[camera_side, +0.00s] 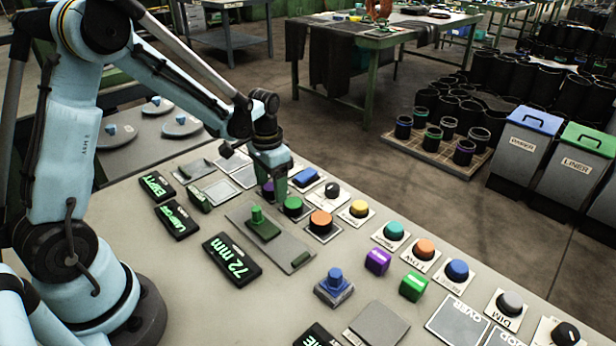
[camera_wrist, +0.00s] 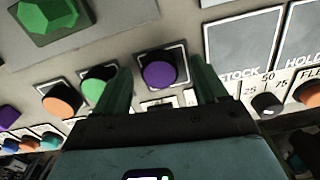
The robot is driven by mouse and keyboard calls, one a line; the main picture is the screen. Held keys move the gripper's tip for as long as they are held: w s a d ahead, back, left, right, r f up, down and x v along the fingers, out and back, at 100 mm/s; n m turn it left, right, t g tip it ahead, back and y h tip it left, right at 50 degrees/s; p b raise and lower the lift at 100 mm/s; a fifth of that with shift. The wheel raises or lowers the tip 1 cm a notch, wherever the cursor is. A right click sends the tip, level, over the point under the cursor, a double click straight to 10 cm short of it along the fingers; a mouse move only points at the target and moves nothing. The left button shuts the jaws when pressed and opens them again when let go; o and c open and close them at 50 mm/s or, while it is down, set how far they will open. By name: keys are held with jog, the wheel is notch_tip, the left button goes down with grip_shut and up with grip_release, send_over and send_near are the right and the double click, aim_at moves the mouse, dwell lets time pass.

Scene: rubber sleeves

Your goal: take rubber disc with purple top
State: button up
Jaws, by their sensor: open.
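A round purple-topped piece (camera_wrist: 159,69) sits on a square plate on the grey control panel and looks like a push-button. In the wrist view it lies between the two green fingers of my gripper (camera_wrist: 161,84), which is open and empty. In the side view my gripper (camera_side: 272,176) points down over the panel, and the purple piece (camera_side: 267,190) is partly hidden by its fingers. I cannot tell how much height separates the fingertips from the panel.
A green button (camera_side: 292,205) and an orange button (camera_side: 320,221) stand close by on the panel. A purple block (camera_side: 377,262) is farther right. Bins (camera_side: 525,145) stand on the floor beyond.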

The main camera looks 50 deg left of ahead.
jog(key=c, duration=1.1)
jog(key=shift+r, duration=0.15)
jog(key=shift+c, duration=0.2)
